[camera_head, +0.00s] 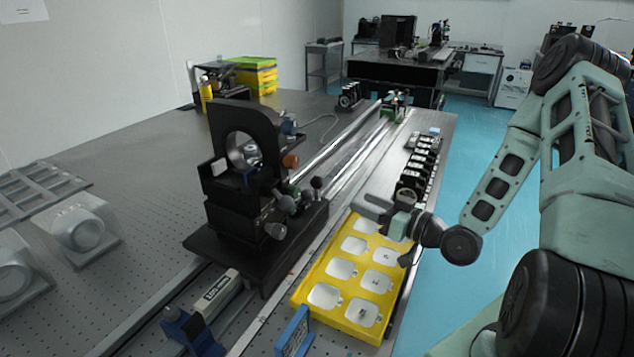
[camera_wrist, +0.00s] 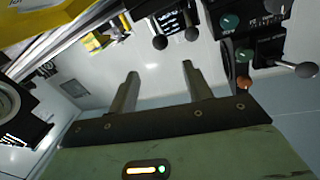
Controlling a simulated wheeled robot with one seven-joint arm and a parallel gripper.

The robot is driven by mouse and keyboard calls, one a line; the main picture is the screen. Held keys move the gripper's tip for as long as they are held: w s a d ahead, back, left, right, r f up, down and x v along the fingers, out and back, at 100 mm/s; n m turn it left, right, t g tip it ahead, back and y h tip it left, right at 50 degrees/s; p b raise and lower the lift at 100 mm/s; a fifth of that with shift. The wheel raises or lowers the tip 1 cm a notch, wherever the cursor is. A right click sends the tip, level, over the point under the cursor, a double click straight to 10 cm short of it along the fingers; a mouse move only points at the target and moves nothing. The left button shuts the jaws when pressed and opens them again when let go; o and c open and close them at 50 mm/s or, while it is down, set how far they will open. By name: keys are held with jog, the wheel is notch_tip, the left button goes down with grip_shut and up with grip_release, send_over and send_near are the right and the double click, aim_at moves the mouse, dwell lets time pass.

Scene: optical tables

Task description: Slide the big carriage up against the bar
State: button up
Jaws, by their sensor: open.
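The big carriage (camera_head: 232,242) is a black base on the rail, bearing a tall black mount with a round opening and several knobs. The bar (camera_head: 216,292) is a pale labelled block lying along the rail at the near side of the carriage, by a blue clamp (camera_head: 190,330). I cannot tell whether the bar's far end touches the carriage. My gripper (camera_head: 368,208) is open and empty, to the right of the carriage above the yellow tray. In the wrist view its two fingers (camera_wrist: 160,72) are apart, with dark ball-ended knobs (camera_wrist: 175,38) beyond them.
The yellow tray (camera_head: 315,271) with several pale wells lies right of the rail. A small blue plate (camera_head: 293,333) stands at its near end. A row of black mounts (camera_head: 416,172) stands beyond it. The rail (camera_head: 345,150) is clear for a stretch behind the carriage.

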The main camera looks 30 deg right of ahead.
aim_at(315, 186)
jog(key=p+x, duration=0.2)
jog(key=x, duration=1.3)
jog(key=shift+p, duration=0.3)
grip_shut()
jog(key=shift+s+a+f+b, duration=0.1)
jog(key=shift+s+a+b, duration=0.25)
jog(key=shift+a, duration=0.2)
jog(key=shift+s+a, duration=0.1)
jog(key=shift+a, duration=0.05)
grip_release()
